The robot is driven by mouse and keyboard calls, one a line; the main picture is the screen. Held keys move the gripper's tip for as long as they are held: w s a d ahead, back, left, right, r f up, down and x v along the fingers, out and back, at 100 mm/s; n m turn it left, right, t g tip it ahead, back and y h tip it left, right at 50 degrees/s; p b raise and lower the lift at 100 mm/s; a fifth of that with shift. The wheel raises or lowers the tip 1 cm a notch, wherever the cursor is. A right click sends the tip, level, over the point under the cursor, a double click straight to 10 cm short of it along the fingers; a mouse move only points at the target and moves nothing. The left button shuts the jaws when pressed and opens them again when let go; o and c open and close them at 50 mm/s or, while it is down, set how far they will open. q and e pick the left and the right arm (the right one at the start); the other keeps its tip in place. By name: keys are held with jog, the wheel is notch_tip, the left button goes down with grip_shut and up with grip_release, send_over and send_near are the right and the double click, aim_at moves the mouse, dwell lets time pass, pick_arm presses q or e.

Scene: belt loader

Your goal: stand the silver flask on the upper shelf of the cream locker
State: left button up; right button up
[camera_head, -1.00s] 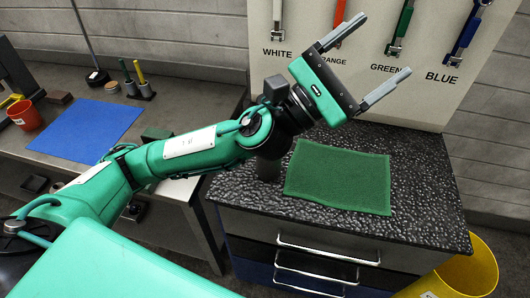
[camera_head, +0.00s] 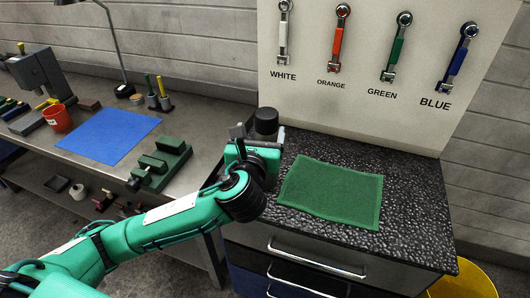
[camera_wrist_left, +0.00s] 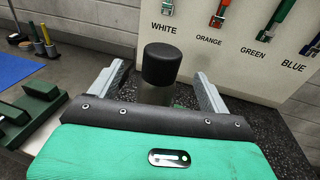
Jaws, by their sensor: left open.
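The silver flask (camera_head: 266,120) stands upright at the back left corner of the dark speckled worktop. Its black cap shows above my left gripper (camera_head: 259,134), which hides most of its body. In the left wrist view the flask (camera_wrist_left: 161,64) has a wide black cap over a grey body. My left gripper is open, level and pointed at the flask, with one finger to each side. I cannot tell whether the fingers touch it. My right gripper is in neither view. No cream locker can be made out.
A green mat (camera_head: 332,192) lies right of the flask on the worktop. A cream board (camera_head: 360,100) with hanging wrenches rises behind. On the left, a metal bench holds a blue mat (camera_head: 108,135), a green stepped block (camera_head: 162,162) and a red cup (camera_head: 57,118). A yellow bin (camera_head: 465,283) stands at lower right.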

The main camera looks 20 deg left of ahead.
aim_at(267, 110)
pick_arm(q)
jog(key=w, duration=0.4)
jog(key=shift+w+a+p, duration=0.15)
jog(key=shift+a+p, duration=0.15)
jog(key=shift+p, duration=0.05)
jog(key=shift+w, duration=0.4)
jog(key=w+p, duration=0.1)
jog(key=w, duration=0.1)
jog(key=w+p, duration=0.1)
jog(key=w, duration=0.1)
jog(key=shift+a+f, duration=0.2)
jog(key=shift+w+f, duration=0.15)
jog(key=shift+w, duration=0.3)
jog(key=shift+a, duration=0.1)
grip_shut()
